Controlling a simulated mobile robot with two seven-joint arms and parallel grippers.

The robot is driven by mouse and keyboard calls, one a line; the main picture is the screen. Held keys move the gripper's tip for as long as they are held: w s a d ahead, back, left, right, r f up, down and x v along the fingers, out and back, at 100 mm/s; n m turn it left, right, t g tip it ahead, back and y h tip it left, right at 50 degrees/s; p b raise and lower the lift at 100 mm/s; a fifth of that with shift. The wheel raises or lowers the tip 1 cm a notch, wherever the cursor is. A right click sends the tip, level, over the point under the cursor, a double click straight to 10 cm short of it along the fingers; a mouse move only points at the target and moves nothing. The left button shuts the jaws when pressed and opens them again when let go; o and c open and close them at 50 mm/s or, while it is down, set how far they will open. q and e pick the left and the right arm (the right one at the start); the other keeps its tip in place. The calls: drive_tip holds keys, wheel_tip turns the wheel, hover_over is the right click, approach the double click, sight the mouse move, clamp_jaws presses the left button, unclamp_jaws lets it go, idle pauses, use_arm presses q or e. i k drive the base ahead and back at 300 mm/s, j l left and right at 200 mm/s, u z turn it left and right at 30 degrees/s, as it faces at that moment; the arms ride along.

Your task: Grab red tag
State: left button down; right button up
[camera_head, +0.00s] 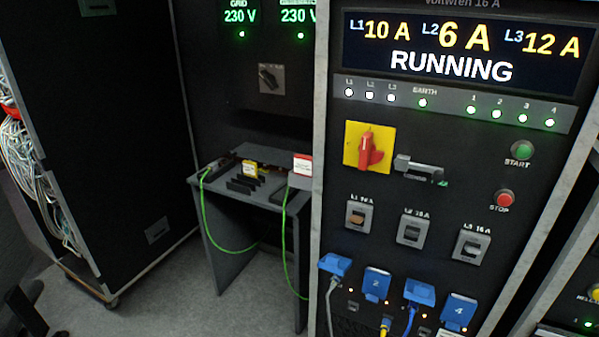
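A red and white tag (302,164) stands at the back right of a small grey table (262,196), partly cut off by the front panel's edge. A yellow tag (250,170) sits to its left on the same table. A dark shape at the bottom left corner (27,312) looks like part of my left gripper, far from the table; its fingers are too dark and cropped to read. My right gripper is not in view.
A tall power panel (440,190) with a red rotary switch (368,150), breakers and blue sockets (376,283) fills the right. Green cables (213,222) hang from the table. A black cabinet (110,130) with bundled wires stands left. Grey floor (170,290) is open before the table.

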sight(302, 163)
drive_tip(key=i+j+z, duration=0.1)
drive_tip(key=z, duration=0.55)
drive_tip(key=i+j+z, duration=0.15)
drive_tip(key=j+z, duration=0.4)
drive_tip(key=j, duration=0.3)
drive_tip(key=i+j+z, duration=0.15)
drive_tip(key=j, duration=0.75)
drive_tip(key=i+j+z, duration=0.15)
drive_tip(key=j, duration=0.8)
drive_tip(key=k, duration=0.05)
